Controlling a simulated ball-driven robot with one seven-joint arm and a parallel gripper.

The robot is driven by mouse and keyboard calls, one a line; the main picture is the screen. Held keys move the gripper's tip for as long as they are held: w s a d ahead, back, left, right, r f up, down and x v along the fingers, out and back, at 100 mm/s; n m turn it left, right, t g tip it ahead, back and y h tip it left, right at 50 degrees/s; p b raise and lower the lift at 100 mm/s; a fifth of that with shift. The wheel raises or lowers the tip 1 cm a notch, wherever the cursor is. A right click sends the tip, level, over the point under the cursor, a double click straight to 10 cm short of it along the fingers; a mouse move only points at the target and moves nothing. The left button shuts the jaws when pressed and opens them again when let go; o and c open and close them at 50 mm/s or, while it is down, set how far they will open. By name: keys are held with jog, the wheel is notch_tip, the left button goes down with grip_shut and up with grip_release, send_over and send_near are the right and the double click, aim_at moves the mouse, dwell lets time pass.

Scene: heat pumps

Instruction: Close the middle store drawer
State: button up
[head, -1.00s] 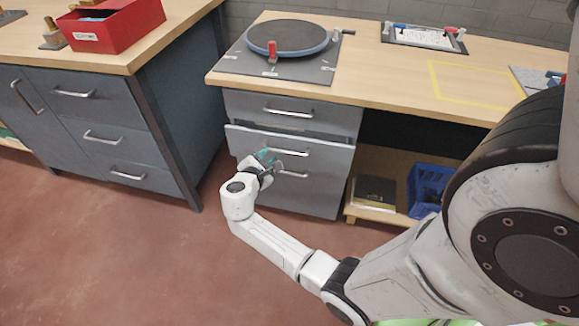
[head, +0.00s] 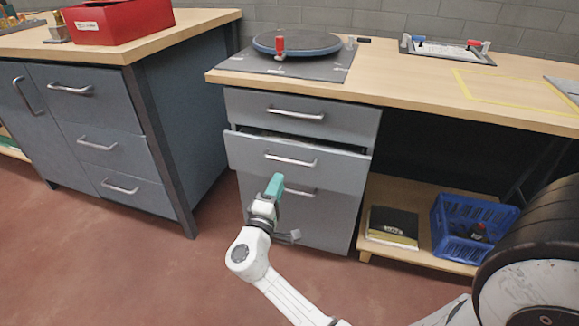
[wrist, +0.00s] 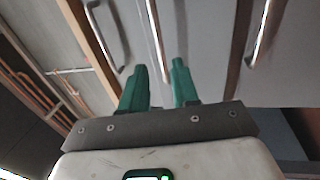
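The grey drawer unit stands under the right bench. Its middle drawer (head: 332,169) is partly out, with a dark gap above its front and a bar handle (head: 291,160) on it. The top drawer (head: 335,115) looks shut. My gripper (head: 275,184), with teal fingers, is in front of the unit, just below and left of that handle in the head view. In the wrist view the two green fingers (wrist: 160,80) are apart with nothing clearly held, pointing at the drawer fronts. One bar handle (wrist: 153,35) lies ahead of the gap; I cannot tell whether they touch.
A left cabinet (head: 97,137) with shut drawers stands close beside the unit. A low shelf (head: 418,252) at right holds a black book (head: 393,226) and a blue crate (head: 470,226). The bench above carries a round turntable (head: 297,43). Red floor is open in front.

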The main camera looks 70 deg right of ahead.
aim_at(288, 161)
jog(key=b+x, duration=0.1)
jog(key=x, duration=0.8)
jog(key=shift+d+b, duration=0.3)
jog(key=shift+c, duration=0.4)
grip_shut()
